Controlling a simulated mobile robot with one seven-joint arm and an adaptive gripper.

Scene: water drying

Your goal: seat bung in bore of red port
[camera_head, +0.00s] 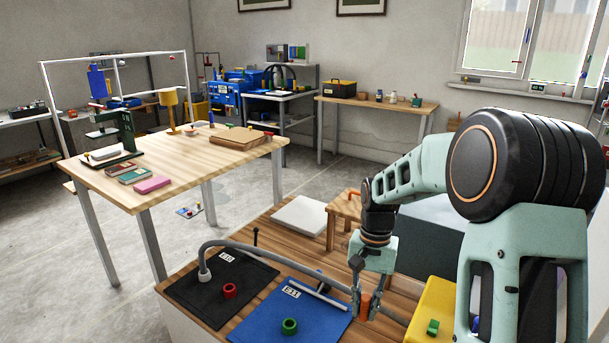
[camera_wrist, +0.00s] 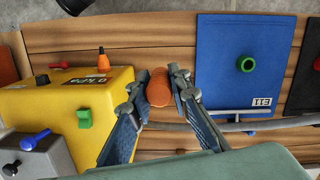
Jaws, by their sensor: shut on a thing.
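My gripper (camera_head: 366,306) is shut on an orange-brown cylindrical bung (camera_head: 365,303), held upright above the wooden bench. In the wrist view the bung (camera_wrist: 159,88) sits between the two fingers. The red port (camera_head: 229,291) is a short red ring on the black mat, well to the left of my gripper. In the wrist view only a sliver of the red port (camera_wrist: 317,64) shows at the right edge. A green port (camera_head: 289,326) stands on the blue mat, between my gripper and the red port. The inside of the red bore is too small to make out.
A grey hose (camera_head: 275,262) arches across the back of the black mat (camera_head: 190,290) and the blue mat (camera_head: 262,320) towards my gripper. A yellow box (camera_head: 433,306) with a green knob stands close on the right. A white slab (camera_head: 300,216) lies behind the mats.

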